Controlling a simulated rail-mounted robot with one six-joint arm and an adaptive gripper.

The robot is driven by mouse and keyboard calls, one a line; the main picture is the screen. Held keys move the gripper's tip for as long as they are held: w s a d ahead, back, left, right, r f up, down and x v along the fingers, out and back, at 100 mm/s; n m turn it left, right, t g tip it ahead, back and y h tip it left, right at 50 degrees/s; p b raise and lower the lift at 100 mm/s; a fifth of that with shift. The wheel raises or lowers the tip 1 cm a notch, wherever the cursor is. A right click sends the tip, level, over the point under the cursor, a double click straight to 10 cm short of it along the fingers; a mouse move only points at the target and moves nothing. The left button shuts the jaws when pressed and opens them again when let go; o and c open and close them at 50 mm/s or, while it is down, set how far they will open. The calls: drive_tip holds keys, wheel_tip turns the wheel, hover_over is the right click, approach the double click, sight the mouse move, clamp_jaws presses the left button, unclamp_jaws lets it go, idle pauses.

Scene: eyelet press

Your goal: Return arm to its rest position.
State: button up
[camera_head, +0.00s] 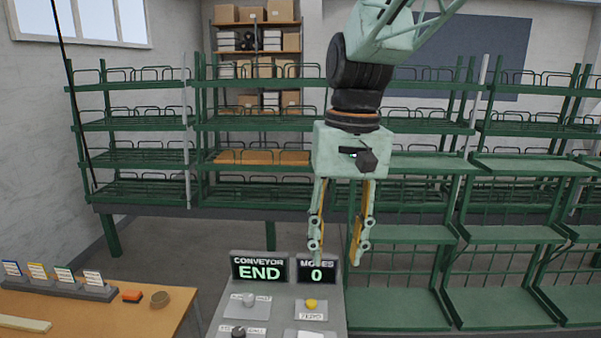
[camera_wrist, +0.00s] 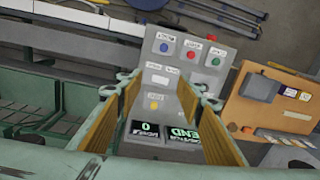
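My gripper (camera_head: 336,255) hangs pointing down from my arm in the head view, right of centre, in front of the green racks. Its two fingers are spread apart with an empty gap between them. In the wrist view the gripper (camera_wrist: 155,95) also shows open, with tan pads on both fingers and nothing held. A grey control panel (camera_head: 275,290) stands below and in front of it. Its displays read "CONVEYOR END" (camera_head: 259,269) and "MOVES 0" (camera_head: 317,270).
A wooden table (camera_head: 120,318) at lower left holds coloured cards in a stand (camera_head: 60,287), an orange block (camera_head: 132,296) and a round brown dish (camera_head: 160,299). Green racks (camera_head: 130,125) span the back. Green shelves (camera_head: 500,235) stand at right. A yellow button (camera_head: 311,304) sits on the panel.

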drive_tip(key=s+d+f+t+b, duration=0.1)
drive_tip(key=s+d, duration=0.3)
drive_tip(key=s, duration=0.4)
drive_tip(key=s+d+t+b, duration=0.1)
drive_tip(key=s+d+b, duration=0.1)
drive_tip(key=s+d, duration=0.3)
drive_tip(key=s+d+f+t+b, duration=0.1)
drive_tip(key=s+d, duration=0.4)
drive_tip(key=s, duration=0.7)
drive_tip(key=shift+s+f+m+t+h+b, duration=0.35)
drive_tip(key=shift+t+h+b, duration=0.1)
drive_tip(key=shift+t, duration=0.15)
